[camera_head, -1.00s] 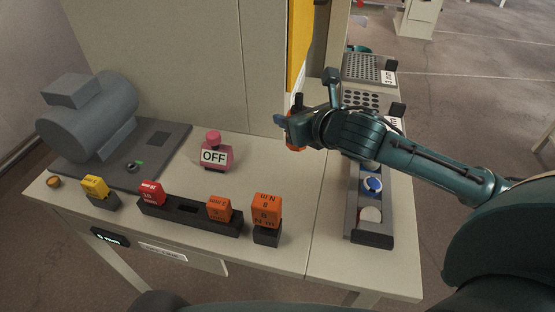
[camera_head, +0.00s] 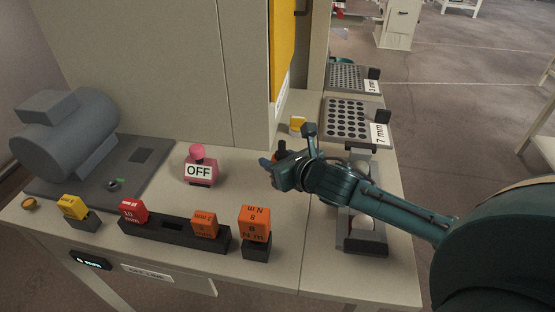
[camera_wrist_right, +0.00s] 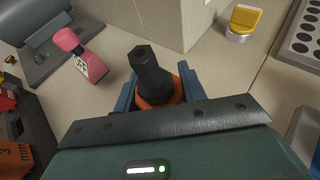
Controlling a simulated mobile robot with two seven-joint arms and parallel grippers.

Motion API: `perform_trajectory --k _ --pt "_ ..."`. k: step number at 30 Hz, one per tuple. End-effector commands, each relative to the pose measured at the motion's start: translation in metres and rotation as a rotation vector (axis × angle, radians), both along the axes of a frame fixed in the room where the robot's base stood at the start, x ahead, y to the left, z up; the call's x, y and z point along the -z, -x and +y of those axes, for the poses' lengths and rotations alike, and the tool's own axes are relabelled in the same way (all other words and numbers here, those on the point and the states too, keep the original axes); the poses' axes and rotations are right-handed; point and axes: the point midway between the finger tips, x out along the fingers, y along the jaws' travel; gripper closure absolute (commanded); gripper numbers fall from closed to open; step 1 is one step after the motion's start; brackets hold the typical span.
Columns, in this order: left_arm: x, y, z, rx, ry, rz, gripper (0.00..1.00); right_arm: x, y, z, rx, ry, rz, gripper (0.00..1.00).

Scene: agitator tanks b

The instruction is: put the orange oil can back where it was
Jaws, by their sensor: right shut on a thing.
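The orange oil can (camera_wrist_right: 160,97) with its black spout (camera_wrist_right: 148,68) is between the blue fingers of my right gripper (camera_wrist_right: 158,92) in the right wrist view. The gripper is shut on it. In the head view my right gripper (camera_head: 272,168) is over the bench, right of the pink OFF block, and mostly hides the can. Only the dark spout (camera_head: 281,148) shows clearly there. I cannot tell whether the can touches the bench. My left gripper is not in view.
The pink OFF block (camera_head: 200,168) stands to the left. A tall cabinet (camera_head: 180,70) rises behind, with a small yellow piece (camera_head: 298,123) by its corner. Orange blocks (camera_head: 255,222) line the front. A perforated 7 mm tray (camera_head: 347,120) lies right. Bare bench (camera_head: 285,225) shows in front of the gripper.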

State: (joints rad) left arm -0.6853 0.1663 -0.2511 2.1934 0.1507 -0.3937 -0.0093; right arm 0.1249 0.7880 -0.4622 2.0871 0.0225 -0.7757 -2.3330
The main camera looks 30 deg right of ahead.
Motion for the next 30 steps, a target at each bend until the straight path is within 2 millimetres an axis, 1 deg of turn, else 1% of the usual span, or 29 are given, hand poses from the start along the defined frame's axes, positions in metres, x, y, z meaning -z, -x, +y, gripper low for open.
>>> perform_trajectory --k 5,6,13,20,23,26,29,30 --pt "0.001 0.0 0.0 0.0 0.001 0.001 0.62 0.002 0.0 0.0 0.0 -0.001 -0.001 0.91" --pt "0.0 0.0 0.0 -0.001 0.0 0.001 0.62 0.003 0.0 0.0 0.001 0.0 0.001 0.57" --pt "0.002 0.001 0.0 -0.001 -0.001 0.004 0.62 0.002 0.0 0.0 0.0 -0.001 0.001 0.38" --pt "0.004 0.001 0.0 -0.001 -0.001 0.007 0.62 0.002 0.0 0.0 0.0 -0.001 0.001 0.38" --pt "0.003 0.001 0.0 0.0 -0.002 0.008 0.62 -0.002 0.002 0.0 0.0 0.001 0.0 0.38" --pt "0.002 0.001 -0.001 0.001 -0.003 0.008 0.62 -0.006 0.014 -0.003 0.0 0.004 0.003 0.38" --pt "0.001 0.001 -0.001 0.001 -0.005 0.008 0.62 -0.014 0.032 -0.004 -0.004 0.004 0.002 0.38" --pt "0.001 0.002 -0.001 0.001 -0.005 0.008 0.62 -0.016 0.041 -0.006 -0.003 0.006 0.004 0.38"
